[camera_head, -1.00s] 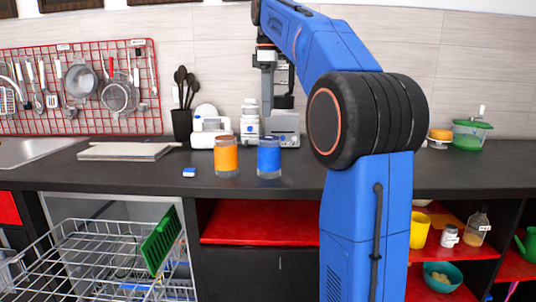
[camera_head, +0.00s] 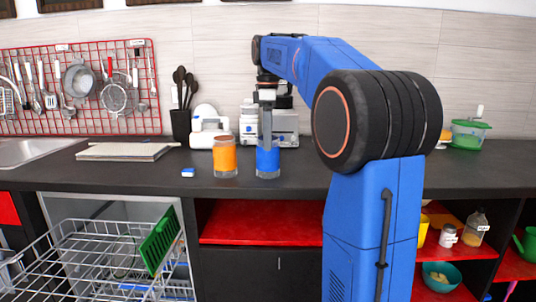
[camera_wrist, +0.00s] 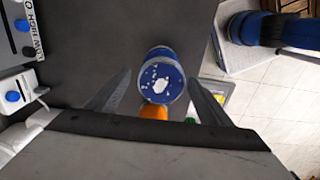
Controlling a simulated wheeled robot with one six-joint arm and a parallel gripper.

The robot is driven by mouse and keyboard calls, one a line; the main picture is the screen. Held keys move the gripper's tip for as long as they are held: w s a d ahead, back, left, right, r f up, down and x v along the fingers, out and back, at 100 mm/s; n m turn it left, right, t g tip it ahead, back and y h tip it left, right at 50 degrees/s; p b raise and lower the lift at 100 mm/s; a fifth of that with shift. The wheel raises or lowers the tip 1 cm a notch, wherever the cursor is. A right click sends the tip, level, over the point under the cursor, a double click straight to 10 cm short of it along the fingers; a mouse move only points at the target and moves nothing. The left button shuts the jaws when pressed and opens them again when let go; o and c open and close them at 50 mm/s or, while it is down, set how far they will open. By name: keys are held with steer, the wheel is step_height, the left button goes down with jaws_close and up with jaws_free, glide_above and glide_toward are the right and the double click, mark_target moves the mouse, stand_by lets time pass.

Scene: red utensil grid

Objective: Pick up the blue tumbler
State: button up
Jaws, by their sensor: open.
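The blue tumbler (camera_head: 268,160) stands upright on the dark counter, to the right of an orange tumbler (camera_head: 225,157). My gripper (camera_head: 267,142) points down directly over the blue tumbler in the head view, and a finger covers part of its upper middle. In the wrist view the blue tumbler (camera_wrist: 162,82) shows its round end with white flecks, between the two spread fingers of my gripper (camera_wrist: 161,84). The gripper is open, with a gap on each side of the tumbler.
A small blue-and-white item (camera_head: 188,173) lies left of the orange tumbler. White appliances (camera_head: 285,128) stand behind the tumblers. A cutting board (camera_head: 125,151) lies further left. A wire rack (camera_head: 90,240) is below the counter. The front counter strip is clear.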

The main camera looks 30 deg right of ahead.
mark_target(268, 153)
steer(key=shift+s+a+f, duration=0.1)
steer(key=shift+f, duration=3)
steer(key=shift+c, duration=0.2)
steer(key=c, duration=1.1)
